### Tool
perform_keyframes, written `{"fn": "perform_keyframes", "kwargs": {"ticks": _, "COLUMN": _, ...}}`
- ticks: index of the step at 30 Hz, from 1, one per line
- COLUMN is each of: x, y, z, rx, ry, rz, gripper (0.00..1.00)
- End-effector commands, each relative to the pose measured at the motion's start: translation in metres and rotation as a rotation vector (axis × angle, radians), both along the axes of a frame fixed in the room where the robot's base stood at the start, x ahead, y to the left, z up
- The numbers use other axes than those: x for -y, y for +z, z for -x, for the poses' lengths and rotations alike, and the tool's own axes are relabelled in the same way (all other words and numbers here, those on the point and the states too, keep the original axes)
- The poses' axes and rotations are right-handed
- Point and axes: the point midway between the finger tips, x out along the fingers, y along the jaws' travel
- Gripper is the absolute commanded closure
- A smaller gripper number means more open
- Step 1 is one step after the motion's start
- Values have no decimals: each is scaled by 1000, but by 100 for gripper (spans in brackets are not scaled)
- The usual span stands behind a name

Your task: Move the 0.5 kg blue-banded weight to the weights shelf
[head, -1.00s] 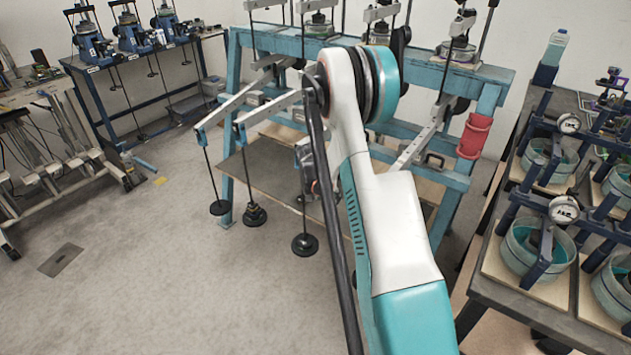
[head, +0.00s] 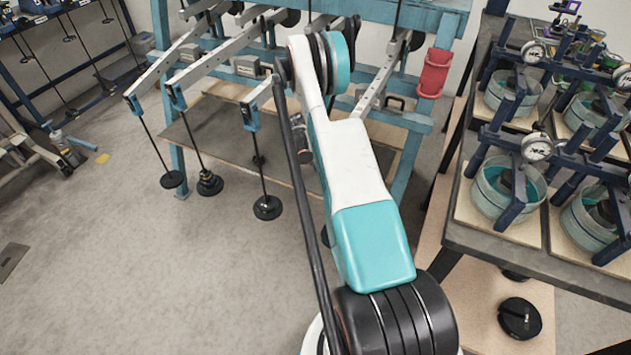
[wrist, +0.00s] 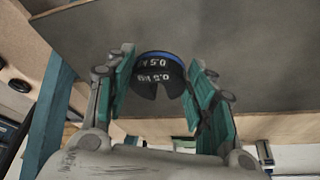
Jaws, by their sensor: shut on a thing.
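The weight (wrist: 161,70) is a dark slotted disc with a blue band on its far edge and white lettering that reads 0.5. In the wrist view it sits between the teal pads of my gripper (wrist: 160,88), which are shut on its two sides. The slot of the disc faces the camera. In the head view my arm hides the gripper and the held weight. A low wooden shelf (head: 480,310) at the bottom right bears dark round weights (head: 520,318); I cannot tell for sure that it is the weights shelf.
A teal lever frame (head: 408,125) stands ahead, with hangers and black weights (head: 267,207) hanging from its levers. A bench with dial gauges (head: 450,230) stands at the right. A grey board (wrist: 250,75) fills the wrist view behind the weight. The floor at the left is open.

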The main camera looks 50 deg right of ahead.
Motion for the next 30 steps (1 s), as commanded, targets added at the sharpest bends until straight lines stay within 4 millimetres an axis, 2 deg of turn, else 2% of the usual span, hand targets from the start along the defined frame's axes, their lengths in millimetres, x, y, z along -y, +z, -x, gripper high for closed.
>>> {"fn": "perform_keyframes", "kwargs": {"ticks": 1, "x": 0, "y": -15, "z": 0, "rx": 0, "ry": 0, "rz": 1, "gripper": 82}}
{"fn": "perform_keyframes", "kwargs": {"ticks": 6, "x": 0, "y": -42, "z": 0, "rx": -1, "ry": 1, "rz": 1, "gripper": 82}}
{"fn": "perform_keyframes", "kwargs": {"ticks": 14, "x": 0, "y": -56, "z": 0, "rx": -1, "ry": 1, "rz": 1, "gripper": 82}}
{"fn": "perform_keyframes", "kwargs": {"ticks": 21, "x": 0, "y": -89, "z": 0, "rx": -1, "ry": 1, "rz": 1, "gripper": 82}}
{"fn": "perform_keyframes", "kwargs": {"ticks": 30, "x": 0, "y": -92, "z": 0, "rx": -1, "ry": 1, "rz": 1, "gripper": 82}}
